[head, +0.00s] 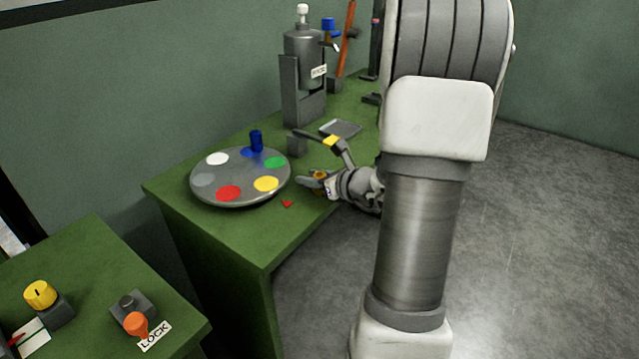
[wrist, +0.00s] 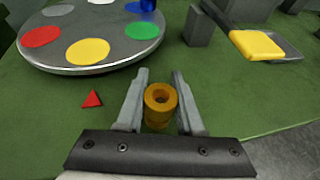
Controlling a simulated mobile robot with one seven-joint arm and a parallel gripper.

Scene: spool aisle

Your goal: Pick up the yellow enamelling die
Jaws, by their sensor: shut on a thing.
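The yellow enamelling die is an amber-yellow short cylinder with a round hole in its top (wrist: 161,98). In the wrist view it stands between the two grey fingers of my gripper (wrist: 155,100), which are shut on it. In the head view my gripper (head: 322,180) is over the green bench beside the round plate, and a small part of the die (head: 319,175) shows between its fingers. Whether the die still touches the bench is unclear.
A grey round plate (head: 240,199) with several coloured discs and a blue cylinder (head: 257,140) stands left of my gripper. A red triangle (wrist: 92,99) marks the bench. A yellow-ended bar (wrist: 257,45) extends near a grey tray (wrist: 290,47). A dispenser (head: 305,60) stands behind.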

